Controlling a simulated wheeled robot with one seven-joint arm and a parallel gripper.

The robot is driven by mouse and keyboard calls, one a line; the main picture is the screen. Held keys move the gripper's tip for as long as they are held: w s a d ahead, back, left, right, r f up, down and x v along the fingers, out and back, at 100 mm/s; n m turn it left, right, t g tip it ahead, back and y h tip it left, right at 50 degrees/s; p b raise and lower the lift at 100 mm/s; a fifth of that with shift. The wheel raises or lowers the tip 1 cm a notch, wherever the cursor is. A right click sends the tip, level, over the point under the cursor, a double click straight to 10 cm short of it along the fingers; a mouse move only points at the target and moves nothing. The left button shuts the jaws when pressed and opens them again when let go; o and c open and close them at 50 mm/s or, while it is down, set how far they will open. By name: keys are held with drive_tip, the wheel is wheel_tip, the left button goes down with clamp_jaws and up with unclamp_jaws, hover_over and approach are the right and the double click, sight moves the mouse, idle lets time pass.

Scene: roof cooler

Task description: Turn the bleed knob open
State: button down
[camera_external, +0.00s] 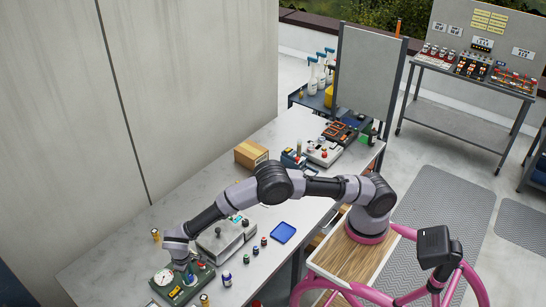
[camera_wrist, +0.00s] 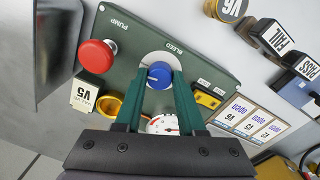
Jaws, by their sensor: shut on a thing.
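The blue bleed knob (camera_wrist: 159,74) sits on a pale round plate on a dark green panel (camera_wrist: 215,68) in the wrist view. The word BLEED is printed beside it. My gripper (camera_wrist: 159,79) has its two green fingers on either side of the knob, shut on it. A red mushroom button (camera_wrist: 97,56) marked PUMP is left of the knob. A dial gauge (camera_wrist: 163,124) shows partly between the fingers. In the external view my gripper (camera_external: 187,270) reaches down to the panel (camera_external: 176,296) at the near end of the bench; the knob is mostly hidden there.
A grey box-shaped device (camera_external: 225,238) stands close beside my forearm. Small bottles (camera_external: 227,280), a blue tray (camera_external: 283,233) and a cardboard box (camera_external: 251,153) are on the bench (camera_external: 205,180). PASS and FAIL stamps (camera_wrist: 278,38) and label cards (camera_wrist: 250,122) lie right of the panel.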

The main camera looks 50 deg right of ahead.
drive_tip(key=shift+m, duration=0.6)
drive_tip(key=c, duration=0.5)
unclamp_jaws()
wheel_tip(320, 180, up, 11)
drive_tip(key=shift+a, duration=0.2)
drive_tip(key=shift+f, duration=0.1)
